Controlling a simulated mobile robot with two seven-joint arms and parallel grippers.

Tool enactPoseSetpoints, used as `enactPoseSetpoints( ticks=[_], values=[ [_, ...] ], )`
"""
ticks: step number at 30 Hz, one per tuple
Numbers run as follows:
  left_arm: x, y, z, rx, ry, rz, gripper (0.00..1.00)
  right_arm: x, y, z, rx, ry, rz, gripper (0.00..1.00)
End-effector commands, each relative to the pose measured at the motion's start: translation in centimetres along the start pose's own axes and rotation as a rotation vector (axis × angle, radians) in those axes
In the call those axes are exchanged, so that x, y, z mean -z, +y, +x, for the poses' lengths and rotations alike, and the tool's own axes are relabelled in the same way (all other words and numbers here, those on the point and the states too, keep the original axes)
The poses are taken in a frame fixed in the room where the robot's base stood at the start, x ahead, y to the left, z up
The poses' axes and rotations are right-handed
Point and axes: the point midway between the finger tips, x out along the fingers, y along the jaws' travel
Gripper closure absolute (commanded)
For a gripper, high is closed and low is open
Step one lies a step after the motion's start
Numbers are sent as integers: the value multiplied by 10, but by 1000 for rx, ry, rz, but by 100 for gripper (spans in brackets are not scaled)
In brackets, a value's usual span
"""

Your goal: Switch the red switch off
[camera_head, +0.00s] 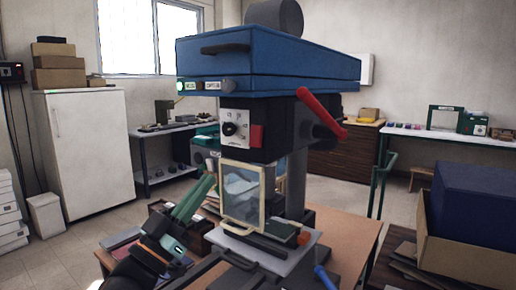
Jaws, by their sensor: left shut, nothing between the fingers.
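The red switch (257,134) is a small red block on the dark front of a blue-topped press machine (270,62). It sits just right of a white dial plate with a black knob (229,129). I cannot tell its on or off position from this view. My left gripper (208,181) has green fingers that point up and right from the lower left. The fingers are shut and empty. They are below and left of the red switch, apart from it, beside the clear guard (242,194). My right gripper is not in view.
A red lever (320,112) sticks out at the machine's right side. A green lamp (180,86) shows on its blue top's front edge. The machine stands on a wooden table (350,232). A cardboard box (466,258) with a blue block is at right. A white cabinet (85,150) stands at left.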

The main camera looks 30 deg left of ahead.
Motion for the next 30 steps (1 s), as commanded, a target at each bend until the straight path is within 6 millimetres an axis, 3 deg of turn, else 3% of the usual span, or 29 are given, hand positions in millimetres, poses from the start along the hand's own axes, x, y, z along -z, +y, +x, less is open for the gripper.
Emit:
enactPoseSetpoints(
  ticks=[14, 30],
  values=[
    [1, 0, 10, 0, 1, 0, 100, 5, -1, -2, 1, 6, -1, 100],
    [2, 0, 88, 1, 2, 2, 100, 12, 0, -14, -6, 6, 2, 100]
  ],
)
